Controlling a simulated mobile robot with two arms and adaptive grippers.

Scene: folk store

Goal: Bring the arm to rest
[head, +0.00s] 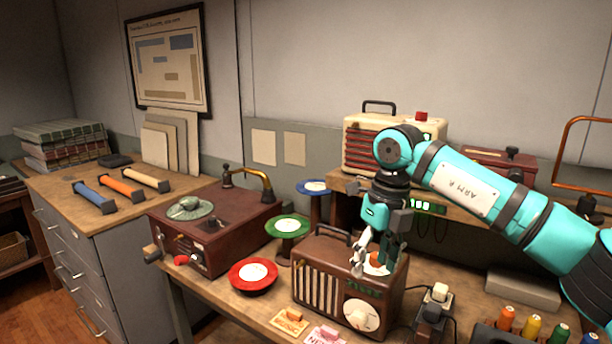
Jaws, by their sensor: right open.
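My right arm, teal with black joints, comes in from the right. Its gripper (372,258) points down over the top of a brown radio (318,266) near its right end. The gripper is open. A small orange thing (378,262) shows close behind the fingertips, partly hidden by them; I cannot tell if they touch it. My left gripper is not in the view.
Red (254,288), green (288,224) and blue (313,187) discs on stands are left of the radio. A brown record machine (212,232) stands further left. A cream case (362,143) is on the shelf behind. Several coloured spools (531,328) stand at front right.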

